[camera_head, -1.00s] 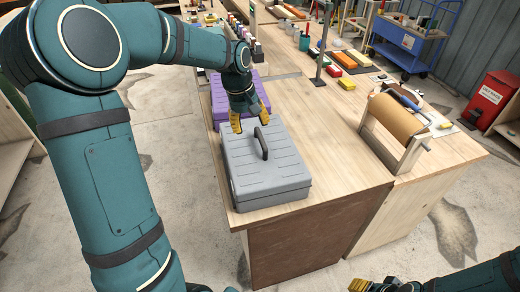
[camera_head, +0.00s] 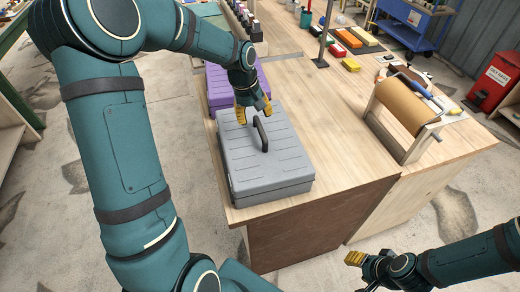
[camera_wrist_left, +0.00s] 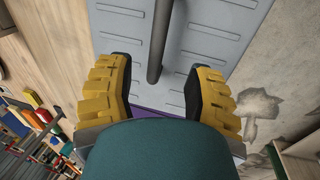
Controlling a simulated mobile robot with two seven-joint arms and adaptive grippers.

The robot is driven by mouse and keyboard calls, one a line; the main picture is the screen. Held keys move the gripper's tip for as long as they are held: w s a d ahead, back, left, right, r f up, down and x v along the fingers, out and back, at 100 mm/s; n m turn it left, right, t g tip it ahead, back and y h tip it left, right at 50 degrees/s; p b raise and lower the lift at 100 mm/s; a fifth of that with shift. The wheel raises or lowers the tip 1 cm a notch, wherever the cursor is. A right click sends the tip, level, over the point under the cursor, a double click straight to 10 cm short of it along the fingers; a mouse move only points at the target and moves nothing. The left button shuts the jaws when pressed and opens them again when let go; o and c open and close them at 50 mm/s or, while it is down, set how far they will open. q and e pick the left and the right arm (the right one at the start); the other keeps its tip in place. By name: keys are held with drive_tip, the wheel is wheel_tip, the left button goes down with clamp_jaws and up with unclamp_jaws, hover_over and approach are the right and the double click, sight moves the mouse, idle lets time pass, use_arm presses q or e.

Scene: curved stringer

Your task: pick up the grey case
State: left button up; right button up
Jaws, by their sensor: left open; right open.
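The grey case (camera_head: 262,165) lies flat on the wooden workbench near its front left corner, with a dark handle (camera_head: 262,134) standing up from its lid. My left gripper (camera_head: 255,116) is open over the case's far part, close to the handle. In the left wrist view the yellow fingers (camera_wrist_left: 152,95) are spread to either side of the dark handle (camera_wrist_left: 158,40), above the ribbed grey lid (camera_wrist_left: 205,35). I cannot tell the exact height over the lid. My right gripper (camera_head: 362,268) is open and empty, low at the bottom right, away from the bench.
A purple case (camera_head: 222,92) sits right behind the grey one. A brown paper roll on a wooden stand (camera_head: 400,105) is to the right. Coloured blocks (camera_head: 350,40) lie further back. The bench top (camera_head: 325,130) between is clear.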

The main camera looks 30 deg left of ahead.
sight(260, 125)
use_arm(q)
drive_tip(key=shift+w+d+f+b, duration=0.1)
drive_tip(key=shift+w+d+f, duration=0.1)
drive_tip(key=shift+f, duration=0.8)
drive_tip(key=shift+w+d+f+b, duration=0.15)
drive_tip(key=shift+d+f, duration=0.1)
drive_tip(key=shift+f, duration=0.7)
drive_tip(key=shift+w+d+f+b, duration=0.1)
drive_tip(key=shift+w+d+f, duration=0.1)
drive_tip(key=shift+f, duration=0.8)
drive_tip(key=shift+s, duration=0.1)
clamp_jaws()
drive_tip(key=shift+r, duration=0.15)
